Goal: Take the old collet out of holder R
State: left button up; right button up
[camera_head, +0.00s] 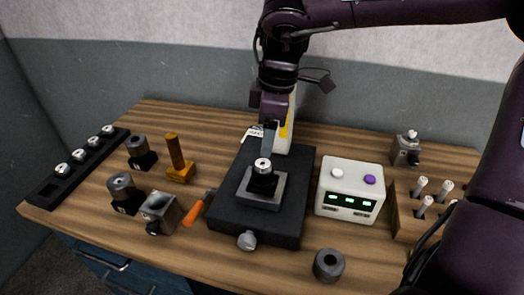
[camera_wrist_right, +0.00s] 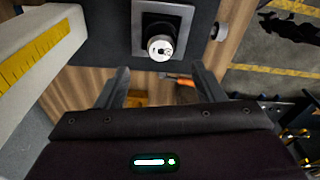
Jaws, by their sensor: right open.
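A dark tool holder (camera_head: 262,184) stands upright in a square grey seat on the black fixture (camera_head: 228,205). A silver collet (camera_head: 263,164) with a dark centre hole sits in its top. The collet also shows in the right wrist view (camera_wrist_right: 160,47), just ahead of my fingers. I see no label that marks this holder as R. My right gripper (camera_head: 269,138) points down behind and above the holder; in the wrist view its two fingers (camera_wrist_right: 159,74) are apart with nothing between them. My left gripper is not in view.
A black rack (camera_head: 75,170) with several collets lies far left. Grey nuts, an orange-handled tool (camera_head: 196,211) and a brass post (camera_head: 176,155) stand left of the fixture. A white box (camera_head: 349,188), a wooden peg block (camera_head: 405,215) and a loose nut (camera_head: 328,264) are right.

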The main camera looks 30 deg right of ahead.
aim_at(263, 163)
jog(key=shift+s+a+f+p, duration=0.1)
jog(key=shift+a+f+p, duration=0.05)
jog(key=shift+f, duration=0.45)
jog(key=shift+a+f+p, duration=0.1)
jog(key=shift+f+p, duration=0.05)
jog(key=shift+f, duration=0.45)
jog(key=f, duration=0.1)
jog(key=f+p, duration=0.1)
jog(key=f, duration=0.2)
jog(key=shift+w+a+f+p, duration=0.1)
jog(key=shift+w+f+p, duration=0.15)
jog(key=shift+w+p, duration=0.1)
jog(key=shift+f, duration=0.3)
jog(key=shift+c, duration=0.5)
jog(key=c, duration=1)
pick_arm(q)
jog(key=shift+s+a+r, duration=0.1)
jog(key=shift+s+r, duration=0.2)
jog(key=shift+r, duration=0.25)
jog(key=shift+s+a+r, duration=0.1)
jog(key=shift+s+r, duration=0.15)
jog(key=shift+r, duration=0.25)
pick_arm(e)
jog(key=shift+c, duration=0.2)
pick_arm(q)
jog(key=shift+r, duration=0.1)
pick_arm(e)
jog(key=shift+r, duration=0.2)
